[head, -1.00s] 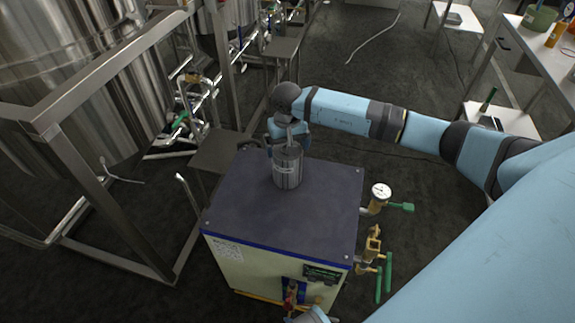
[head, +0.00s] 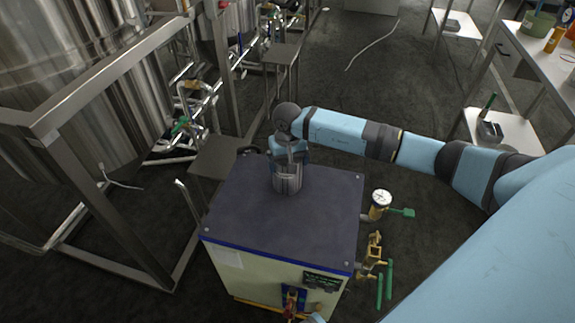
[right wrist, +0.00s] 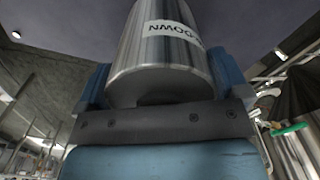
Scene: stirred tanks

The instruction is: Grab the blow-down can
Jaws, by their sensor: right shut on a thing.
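The blow-down can (head: 288,181) is a ribbed metal cylinder at the back part of the dark top of a cabinet (head: 290,220). In the right wrist view the can (right wrist: 160,55) is shiny steel with a white label, partly readable and upside down. My right gripper (head: 289,158) reaches in from the far side and is shut on the can; its blue fingers flank the can in the right wrist view. The gripper hides the can's upper part in the head view. The can's base looks to be on or very near the cabinet top. My left gripper is not in view.
A pressure gauge (head: 381,198) and brass valves (head: 374,247) with green handles stick out on the cabinet's right side. A steel frame (head: 120,235) with large tanks stands at left. A white side table (head: 505,128) is at right. The cabinet top is otherwise clear.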

